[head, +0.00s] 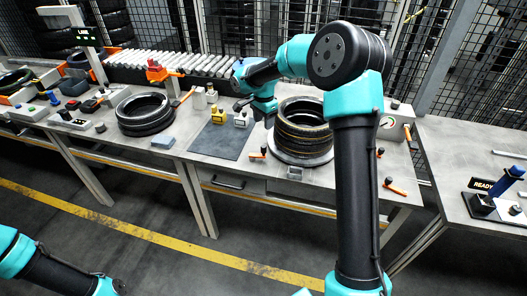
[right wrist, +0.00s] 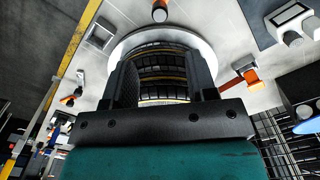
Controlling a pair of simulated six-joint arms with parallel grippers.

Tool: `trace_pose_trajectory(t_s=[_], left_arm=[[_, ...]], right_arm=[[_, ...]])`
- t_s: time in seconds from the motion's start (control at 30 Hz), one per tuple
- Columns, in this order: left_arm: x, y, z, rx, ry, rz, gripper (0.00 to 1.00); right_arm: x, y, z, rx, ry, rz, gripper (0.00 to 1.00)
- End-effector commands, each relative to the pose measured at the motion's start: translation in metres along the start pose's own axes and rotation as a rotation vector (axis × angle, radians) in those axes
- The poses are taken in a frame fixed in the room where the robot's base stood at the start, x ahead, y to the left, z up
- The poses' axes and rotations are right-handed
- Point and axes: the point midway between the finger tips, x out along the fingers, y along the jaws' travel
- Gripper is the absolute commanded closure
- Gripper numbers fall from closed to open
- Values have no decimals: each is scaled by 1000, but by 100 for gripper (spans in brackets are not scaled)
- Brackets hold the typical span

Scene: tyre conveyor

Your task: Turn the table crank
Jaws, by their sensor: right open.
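A round pale turntable (head: 290,159) on the middle bench carries a stack of dark tyres (head: 303,118). An orange crank with a black knob (head: 395,187) sticks out at the bench's front right. I cannot tell for certain which is the table crank. My right gripper (head: 256,108) is over the bench beside the tyres, partly hidden by its own wrist. In the right wrist view the gripper (right wrist: 163,82) is open, with the tyre stack (right wrist: 160,62) showing between its fingers. My left gripper is out of view.
A dark mat (head: 222,140) with small blocks lies left of the turntable. A gauge box (head: 396,121) stands right of it. Another tyre pair (head: 144,112) lies on the left. A roller conveyor (head: 170,60) runs behind. The floor in front is clear.

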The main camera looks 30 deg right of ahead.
Motion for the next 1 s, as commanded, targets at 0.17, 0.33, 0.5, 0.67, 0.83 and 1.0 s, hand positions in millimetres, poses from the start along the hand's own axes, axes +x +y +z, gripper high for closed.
trace_pose_trajectory(t_s=[0.17,0.33,0.5,0.67,0.83,1.0], left_arm=[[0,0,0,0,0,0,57],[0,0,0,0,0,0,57],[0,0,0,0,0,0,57],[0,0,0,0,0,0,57],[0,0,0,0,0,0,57],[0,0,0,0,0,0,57]], right_arm=[[30,1,0,0,-1,5,48],[60,1,0,-1,-1,5,48],[89,1,0,0,-1,5,48],[116,1,0,-1,-1,3,48],[140,1,0,-1,-1,3,48],[152,1,0,-1,-1,2,48]])
